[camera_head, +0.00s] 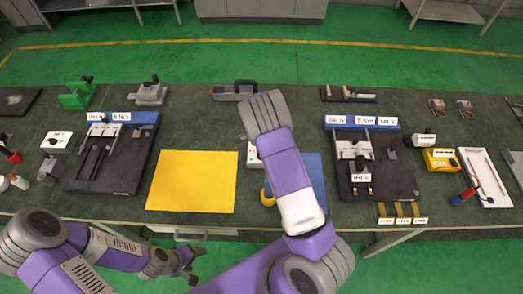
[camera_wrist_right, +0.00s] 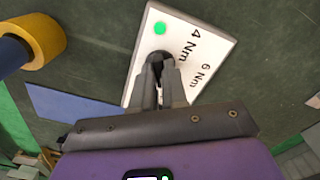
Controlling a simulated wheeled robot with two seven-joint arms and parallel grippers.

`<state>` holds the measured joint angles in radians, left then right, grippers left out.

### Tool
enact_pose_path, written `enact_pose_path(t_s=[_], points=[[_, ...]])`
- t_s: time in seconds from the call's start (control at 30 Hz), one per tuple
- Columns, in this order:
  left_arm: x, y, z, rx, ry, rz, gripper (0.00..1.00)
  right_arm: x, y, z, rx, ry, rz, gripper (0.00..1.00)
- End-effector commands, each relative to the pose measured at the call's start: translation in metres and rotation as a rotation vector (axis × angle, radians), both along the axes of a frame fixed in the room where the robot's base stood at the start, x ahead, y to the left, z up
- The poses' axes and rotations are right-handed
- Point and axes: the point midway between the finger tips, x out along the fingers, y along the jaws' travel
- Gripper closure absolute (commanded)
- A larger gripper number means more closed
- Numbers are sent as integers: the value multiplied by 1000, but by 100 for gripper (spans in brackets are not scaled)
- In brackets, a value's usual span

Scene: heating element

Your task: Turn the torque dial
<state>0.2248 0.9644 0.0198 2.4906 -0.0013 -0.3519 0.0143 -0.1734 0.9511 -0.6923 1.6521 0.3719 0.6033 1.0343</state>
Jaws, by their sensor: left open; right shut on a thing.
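The torque dial (camera_wrist_right: 156,59) is a small dark knob on a white panel (camera_wrist_right: 207,55) in the right wrist view. The panel has a lit green spot and the labels 4 Nm and 6 Nm. My right gripper (camera_wrist_right: 162,72) is shut on the dial; its fingers hide much of the knob. In the head view the panel (camera_head: 254,155) shows only in part, beside my right forearm, and the dial and right fingertips are hidden behind the arm. My left gripper (camera_head: 187,270) is open and empty, low in front of the table edge.
A yellow mat (camera_head: 190,181) lies left of my right arm, and a blue mat (camera_head: 315,172) lies partly under it. A yellow and blue tool (camera_wrist_right: 43,38) is beside the panel. Dark fixture boards (camera_head: 125,160) stand on both sides. Bare table shows behind the yellow mat.

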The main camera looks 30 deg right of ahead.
Motion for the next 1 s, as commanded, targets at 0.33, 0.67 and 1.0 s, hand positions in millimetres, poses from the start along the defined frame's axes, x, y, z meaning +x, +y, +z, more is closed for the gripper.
enact_pose_path(t_s=[0.33,0.67,1.0], points=[[0,0,1,0,0,0,30,0,0,0,1,0,-30,100],[0,0,1,0,0,0,30,0,0,0,1,0,-30,70],[0,0,1,0,0,0,30,0,0,1,0,0,-28,62]])
